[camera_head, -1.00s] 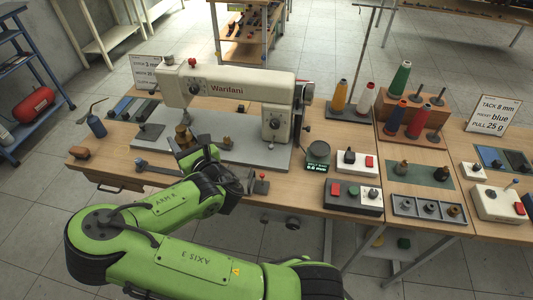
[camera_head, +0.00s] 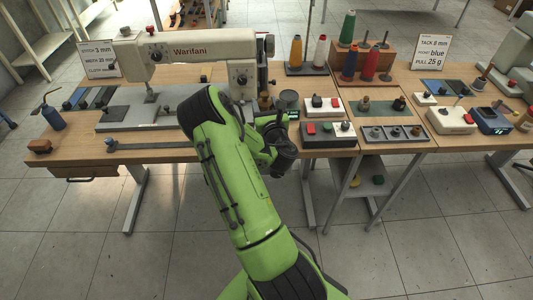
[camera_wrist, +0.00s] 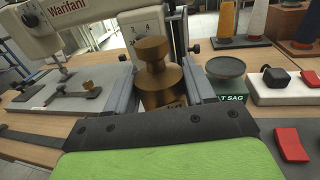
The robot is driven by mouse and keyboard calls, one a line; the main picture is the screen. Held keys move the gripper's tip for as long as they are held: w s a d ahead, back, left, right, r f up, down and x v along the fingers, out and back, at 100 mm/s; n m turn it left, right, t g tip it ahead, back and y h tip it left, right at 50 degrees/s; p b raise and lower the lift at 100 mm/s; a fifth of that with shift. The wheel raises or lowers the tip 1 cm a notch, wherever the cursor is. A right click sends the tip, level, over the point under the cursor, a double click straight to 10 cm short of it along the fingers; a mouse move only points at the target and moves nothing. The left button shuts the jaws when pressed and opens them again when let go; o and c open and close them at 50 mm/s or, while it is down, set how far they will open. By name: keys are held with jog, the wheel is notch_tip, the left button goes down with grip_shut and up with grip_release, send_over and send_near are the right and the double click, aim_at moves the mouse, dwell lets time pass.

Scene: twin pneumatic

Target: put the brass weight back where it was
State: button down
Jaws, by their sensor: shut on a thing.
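The brass weight (camera_wrist: 155,88) is a stepped cylinder with a knob on top. It stands upright between the two fingers of my gripper (camera_wrist: 158,80) in the wrist view, with a finger against each side. In the head view part of the weight (camera_head: 264,102) shows just left of the round gauge with the dark pan (camera_head: 289,99). My gripper (camera_head: 272,117) is mostly hidden there by my green arm. The gauge (camera_wrist: 225,68) is just right of my right finger in the wrist view. The weight's underside is hidden, so I cannot tell whether it touches the table.
The sewing machine (camera_head: 200,48) stands behind and left, on its grey base plate (camera_head: 170,112). A button box (camera_head: 328,134) and a second switch box (camera_head: 323,107) are close on the right. Thread cones (camera_head: 296,52) stand behind. Bare wood (camera_head: 80,145) shows at the left front.

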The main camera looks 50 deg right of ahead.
jog(key=f+b, duration=0.2)
jog(key=f, duration=0.1)
jog(key=s+d+f+b, duration=0.1)
jog(key=f+b, duration=0.1)
jog(key=f, duration=0.2)
jog(key=s+f+b, duration=0.1)
jog(key=f+b, duration=0.1)
jog(key=f, duration=0.1)
jog(key=shift+d+f, duration=0.2)
jog(key=shift+r, duration=0.15)
